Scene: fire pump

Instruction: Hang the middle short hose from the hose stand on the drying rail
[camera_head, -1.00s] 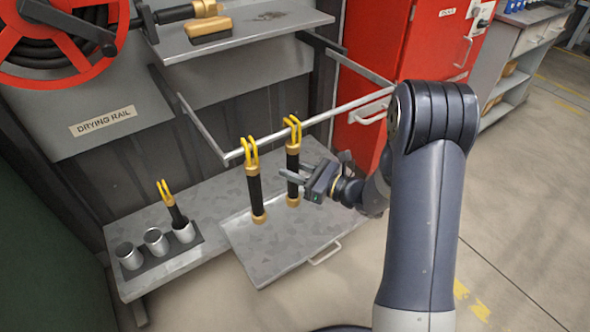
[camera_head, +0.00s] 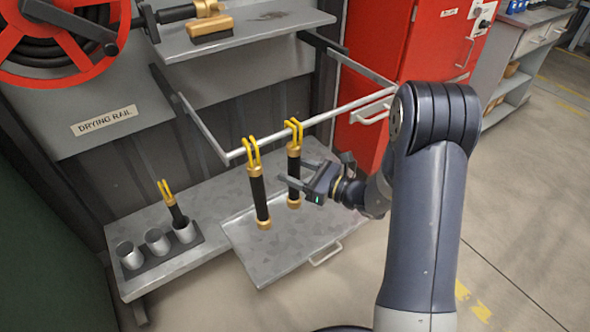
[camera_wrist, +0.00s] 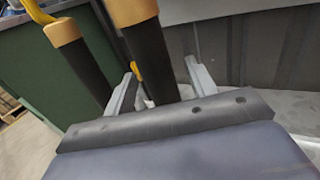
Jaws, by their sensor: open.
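Two short black hoses with brass ends and yellow loops hang side by side from the drying rail (camera_head: 325,117), the left hose (camera_head: 259,197) and the right hose (camera_head: 294,172). A third hose (camera_head: 177,216) stands in the right cup of the hose stand (camera_head: 160,260); the other two cups are empty. My gripper (camera_head: 300,172) is open at the right hose, below the rail. In the wrist view, that hose (camera_wrist: 147,50) passes between my spread fingers, and the left hose (camera_wrist: 85,65) is outside them.
A grey tray (camera_head: 280,260) with a handle lies under the hanging hoses. A shelf (camera_head: 250,38) and a red hose reel (camera_head: 85,68) are above and behind. A red cabinet (camera_head: 420,40) stands right of the rail. The floor at right is clear.

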